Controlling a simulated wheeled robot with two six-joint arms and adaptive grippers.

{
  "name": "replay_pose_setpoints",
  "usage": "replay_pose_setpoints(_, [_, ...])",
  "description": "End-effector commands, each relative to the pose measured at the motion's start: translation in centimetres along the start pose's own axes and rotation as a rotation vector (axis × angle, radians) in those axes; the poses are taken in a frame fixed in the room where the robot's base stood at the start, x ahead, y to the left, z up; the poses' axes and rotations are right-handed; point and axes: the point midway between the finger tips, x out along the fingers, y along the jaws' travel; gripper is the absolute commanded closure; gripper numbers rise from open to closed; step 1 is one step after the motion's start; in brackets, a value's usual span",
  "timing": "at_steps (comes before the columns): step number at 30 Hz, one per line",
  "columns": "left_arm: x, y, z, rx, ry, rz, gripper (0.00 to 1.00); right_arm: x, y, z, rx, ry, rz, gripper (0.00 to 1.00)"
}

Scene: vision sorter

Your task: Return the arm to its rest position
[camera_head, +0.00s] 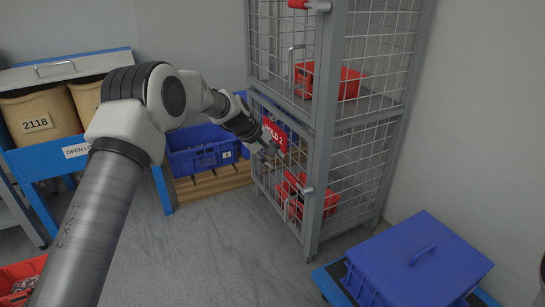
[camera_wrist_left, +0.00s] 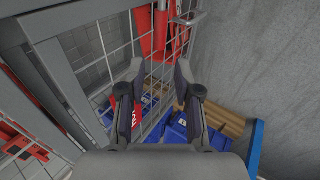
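My left arm (camera_head: 103,205) reaches in from the left of the head view toward a grey wire-mesh cage (camera_head: 318,150). Its gripper (camera_head: 272,152) is in front of the lower cage door, close to a red "HOLD 2" sign (camera_head: 275,135). In the left wrist view the two fingers of this gripper (camera_wrist_left: 158,76) are spread apart with nothing seen held between them. Mesh and red parts show beyond the fingers; whether a fingertip touches the mesh I cannot tell. My right gripper is not in view.
Red bins sit on the upper (camera_head: 350,84) and lower (camera_head: 318,206) cage levels. Red door handles (camera_head: 298,184) stick out from the cage. A blue crate (camera_head: 203,150) rests on a wooden pallet behind. A lidded blue box (camera_head: 418,262) stands front right. Grey floor (camera_head: 215,250) is clear between.

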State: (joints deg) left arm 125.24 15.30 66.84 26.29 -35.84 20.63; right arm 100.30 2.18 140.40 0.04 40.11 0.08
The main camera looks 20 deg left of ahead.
Motion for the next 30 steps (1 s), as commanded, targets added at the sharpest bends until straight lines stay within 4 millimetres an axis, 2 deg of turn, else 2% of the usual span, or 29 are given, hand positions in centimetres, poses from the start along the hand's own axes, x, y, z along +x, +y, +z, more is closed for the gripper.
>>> replay_pose_setpoints(9, [0.4,-0.3,0.1,-0.002,-0.004,-0.007,0.67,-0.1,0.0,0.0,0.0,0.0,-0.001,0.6])
replay_pose_setpoints(11, [1.5,-1.2,0.6,-0.004,-0.017,-0.029,0.67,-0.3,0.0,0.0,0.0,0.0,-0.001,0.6])
replay_pose_setpoints(14, [4.9,-4.3,3.3,-0.006,-0.074,-0.108,0.67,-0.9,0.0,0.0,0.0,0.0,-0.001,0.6])
replay_pose_setpoints(17, [8.4,-10.2,8.2,-0.007,-0.166,-0.239,0.67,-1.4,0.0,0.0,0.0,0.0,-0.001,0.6])
replay_pose_setpoints(18, [9.6,-13.1,10.3,-0.002,-0.196,-0.296,0.67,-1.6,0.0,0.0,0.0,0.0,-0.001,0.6])
replay_pose_setpoints(20, [10.9,-17.5,13.5,0.018,-0.23,-0.379,0.67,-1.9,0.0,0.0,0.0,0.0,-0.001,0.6])
replay_pose_setpoints(22, [11.8,-22.8,17.2,0.059,-0.265,-0.47,0.67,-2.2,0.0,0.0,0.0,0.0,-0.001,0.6])
replay_pose_setpoints(25, [11.5,-30.2,22.5,0.148,-0.309,-0.584,0.67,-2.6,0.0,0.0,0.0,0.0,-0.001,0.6])
replay_pose_setpoints(27, [10.3,-34.7,25.9,0.226,-0.338,-0.646,0.67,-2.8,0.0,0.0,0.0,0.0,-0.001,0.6])
replay_pose_setpoints(30, [7.9,-39.9,29.9,0.346,-0.379,-0.7,0.67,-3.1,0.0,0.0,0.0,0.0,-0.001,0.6])
